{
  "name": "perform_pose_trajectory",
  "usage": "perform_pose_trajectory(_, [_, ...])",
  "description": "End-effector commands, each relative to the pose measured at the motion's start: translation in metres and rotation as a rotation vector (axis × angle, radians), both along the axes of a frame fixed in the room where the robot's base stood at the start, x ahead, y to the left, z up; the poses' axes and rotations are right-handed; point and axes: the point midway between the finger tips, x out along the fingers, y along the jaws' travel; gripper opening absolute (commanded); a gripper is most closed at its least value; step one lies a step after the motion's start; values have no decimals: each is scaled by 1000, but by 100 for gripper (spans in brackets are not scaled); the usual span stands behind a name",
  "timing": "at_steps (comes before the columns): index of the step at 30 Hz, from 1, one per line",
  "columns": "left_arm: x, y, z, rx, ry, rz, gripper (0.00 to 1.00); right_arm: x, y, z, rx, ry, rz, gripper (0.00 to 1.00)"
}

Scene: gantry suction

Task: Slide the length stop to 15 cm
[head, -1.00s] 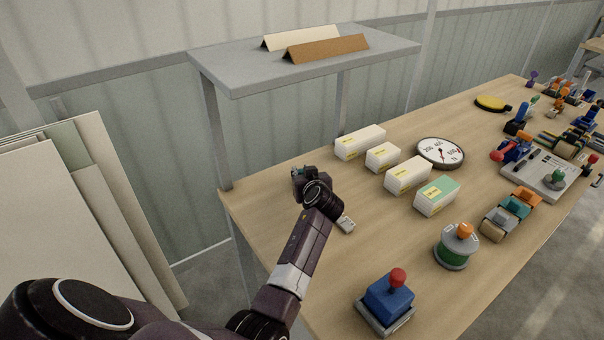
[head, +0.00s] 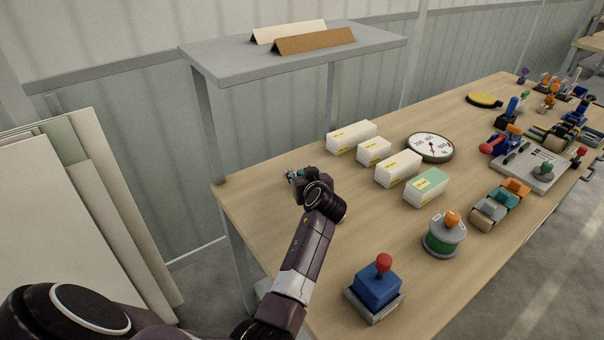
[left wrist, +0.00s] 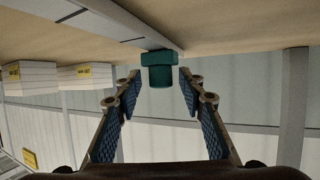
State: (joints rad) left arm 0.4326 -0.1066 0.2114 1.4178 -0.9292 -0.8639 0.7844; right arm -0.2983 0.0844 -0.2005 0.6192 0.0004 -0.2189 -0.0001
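The teal length stop (left wrist: 160,70) sits on a grey marked rail (left wrist: 120,22) in the left wrist view. My left gripper (left wrist: 160,88) is open, with one finger on each side of the stop and a visible gap on both sides. In the head view my left gripper (head: 302,177) is low over the near left part of the table, and my wrist and forearm hide most of the rail. The scale numbers cannot be read. My right gripper is not in view.
White boxes (head: 352,137) stand on the wooden table (head: 268,205) to the right of the gripper, with a round dial (head: 430,147) behind them. A blue block with a red knob (head: 376,283) stands near the front. A grey shelf (head: 235,66) is above the table's left end.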

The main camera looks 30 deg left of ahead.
Motion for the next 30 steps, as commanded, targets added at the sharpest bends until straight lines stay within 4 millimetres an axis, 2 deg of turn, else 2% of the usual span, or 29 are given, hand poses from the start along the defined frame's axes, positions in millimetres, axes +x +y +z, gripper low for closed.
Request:
perform_pose_trajectory(5, [1, 0, 23, -1, -8, 1, 37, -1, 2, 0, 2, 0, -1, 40])
perform_pose_trajectory(15, [1, -1, 85, -1, -5, 0, 37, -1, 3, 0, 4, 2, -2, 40])
perform_pose_trajectory(21, [0, -1, 99, 0, -2, -1, 37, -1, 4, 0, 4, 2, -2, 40])
perform_pose_trajectory(30, [0, -1, 100, 0, -1, -1, 37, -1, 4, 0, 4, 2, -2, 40])
